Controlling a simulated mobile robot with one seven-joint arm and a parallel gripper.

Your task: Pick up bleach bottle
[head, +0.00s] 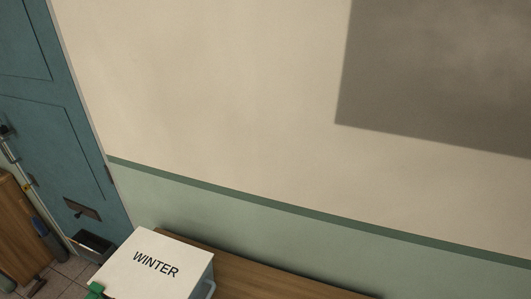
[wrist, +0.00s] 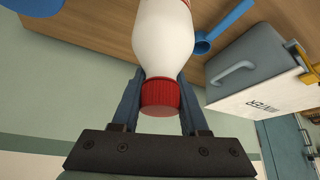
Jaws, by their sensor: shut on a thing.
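The bleach bottle (wrist: 163,35), white with a red ribbed cap (wrist: 160,92), shows in the wrist view. Its far end is cut off by the top edge. My gripper (wrist: 160,76) is shut on the bottle, with one finger on each side of its neck near the cap. Whether the bottle touches the wooden surface (wrist: 104,20) cannot be told. Neither the bottle nor my gripper shows in the head view.
A white-topped box marked WINTER (head: 150,262) stands at the left end of the wooden surface (head: 245,277), near the blue door (head: 50,95). A blue scoop (wrist: 222,28) lies close beside the bottle. Another blue thing (wrist: 35,6) is partly cut off.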

